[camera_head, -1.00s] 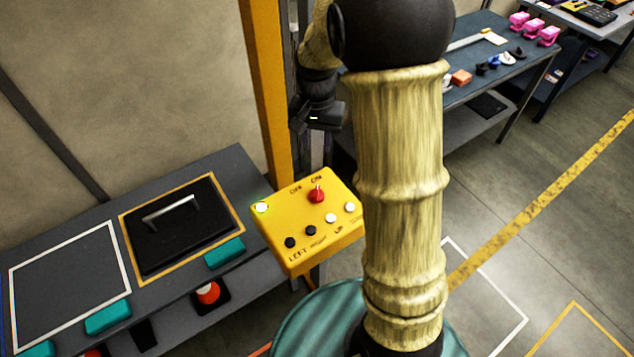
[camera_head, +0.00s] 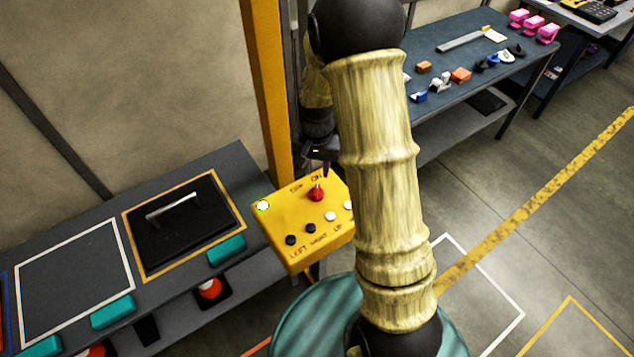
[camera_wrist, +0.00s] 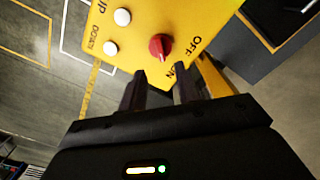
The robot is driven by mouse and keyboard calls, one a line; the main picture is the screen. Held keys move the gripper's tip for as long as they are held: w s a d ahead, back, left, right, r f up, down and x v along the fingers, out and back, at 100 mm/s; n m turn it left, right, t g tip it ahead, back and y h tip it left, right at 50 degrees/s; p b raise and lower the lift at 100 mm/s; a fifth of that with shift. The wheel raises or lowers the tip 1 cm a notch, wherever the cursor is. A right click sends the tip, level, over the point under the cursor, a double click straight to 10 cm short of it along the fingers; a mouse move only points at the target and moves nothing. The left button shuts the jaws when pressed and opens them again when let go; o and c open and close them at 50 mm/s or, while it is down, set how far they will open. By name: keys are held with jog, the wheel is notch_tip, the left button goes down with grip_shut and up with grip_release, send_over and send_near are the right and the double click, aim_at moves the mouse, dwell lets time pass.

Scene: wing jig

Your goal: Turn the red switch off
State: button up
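The red switch (camera_head: 316,194) is a knob on the top face of the yellow control box (camera_head: 290,228), near the printed OFF and ON labels. In the wrist view the red switch (camera_wrist: 160,46) lies just beyond my fingertips, with its pointer edge towards the ON label. My gripper (camera_wrist: 160,84) has its two dark fingers apart, with nothing between them; the switch is ahead of the gap and not visibly gripped. In the head view my gripper (camera_head: 320,160) is above and behind the box, partly hidden by my arm.
The box also bears black buttons (camera_head: 291,240), white buttons (camera_head: 330,216) and a lit lamp (camera_head: 263,206). A yellow post (camera_head: 266,90) stands behind it. A grey bench (camera_head: 62,220) with a black handled panel (camera_head: 185,228) is at left. A blue table (camera_head: 450,70) stands behind at right.

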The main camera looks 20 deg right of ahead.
aim_at(317, 189)
notch_tip(317, 189, down, 8)
jog(key=shift+f+p, duration=0.1)
jog(key=shift+p, duration=1.05)
jog(key=shift+c, duration=0.4)
grip_shut()
